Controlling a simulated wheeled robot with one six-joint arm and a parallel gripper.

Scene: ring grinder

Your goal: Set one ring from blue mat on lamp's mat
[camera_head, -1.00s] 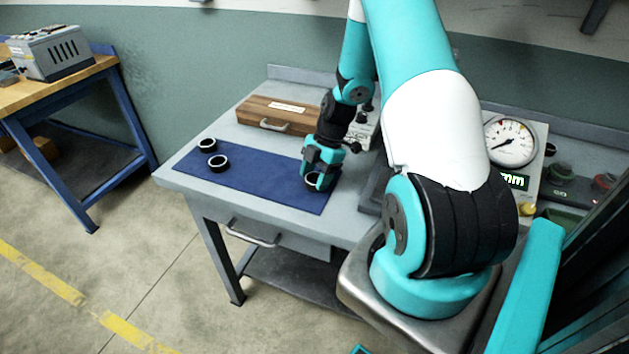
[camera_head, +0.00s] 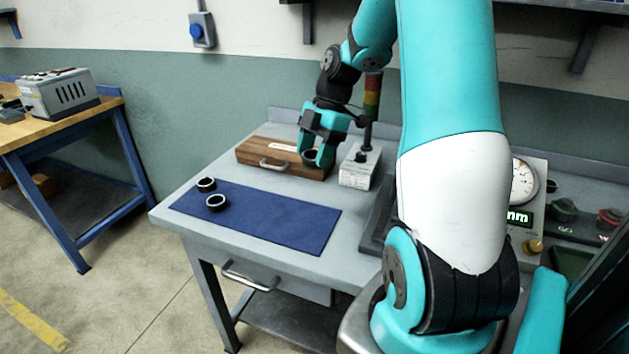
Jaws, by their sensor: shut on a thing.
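My gripper (camera_head: 318,157) is shut on a dark ring (camera_head: 311,155) and holds it up in the air, in front of the wooden box in the picture. Two more dark rings, a rear one (camera_head: 206,184) and a front one (camera_head: 216,202), lie on the left part of the blue mat (camera_head: 285,222). A signal lamp (camera_head: 372,97) with coloured segments stands behind the arm; I cannot tell which segment is lit. A green mat (camera_head: 572,262) shows partly at the right edge, below a label reading GO. My arm and dark parts hide much of that side.
A wooden box (camera_head: 270,155) and a light grey block (camera_head: 358,168) stand at the back of the grey table. A gauge with a round dial (camera_head: 523,181) is right of my arm. Green (camera_head: 564,207) and red (camera_head: 609,217) knobs lie beyond it.

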